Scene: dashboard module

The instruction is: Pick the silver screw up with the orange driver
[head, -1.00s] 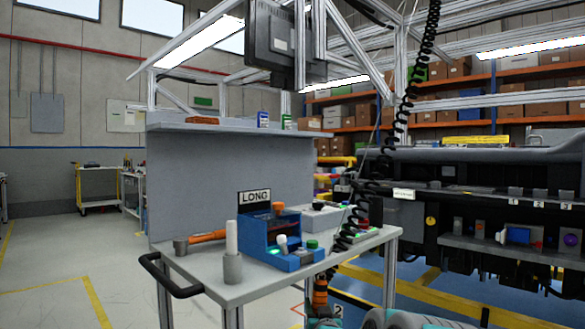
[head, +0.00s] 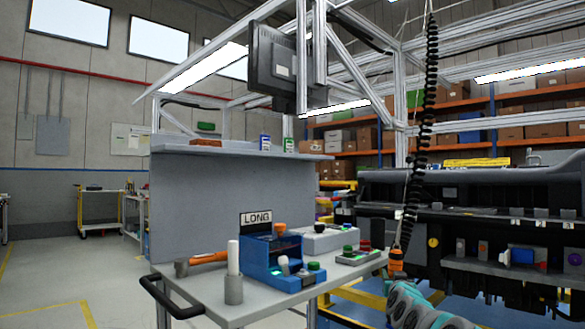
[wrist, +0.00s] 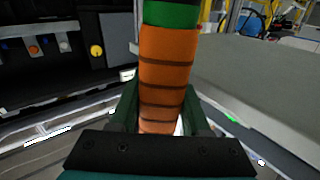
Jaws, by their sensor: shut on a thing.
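My gripper (wrist: 161,108) is shut around the banded grip of the orange driver (wrist: 166,62), with a finger on each side. A green collar (wrist: 171,14) shows at one end of the driver. In the head view the orange driver (head: 397,257) hangs upright at the end of a black coiled cord, right of the cart, with my arm below it. I cannot make out a silver screw in either view. The blue bin (head: 258,258) marked LONG stands on the cart; its contents are too small to tell. The driver's tip is hidden.
The grey cart top (head: 215,281) also carries an orange-handled hammer (head: 209,257), a white cylinder in a grey holder (head: 233,288), a grey box (head: 325,238) and a small tray with green and red pieces (head: 358,256). The dark dashboard module (head: 470,225) stands at right.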

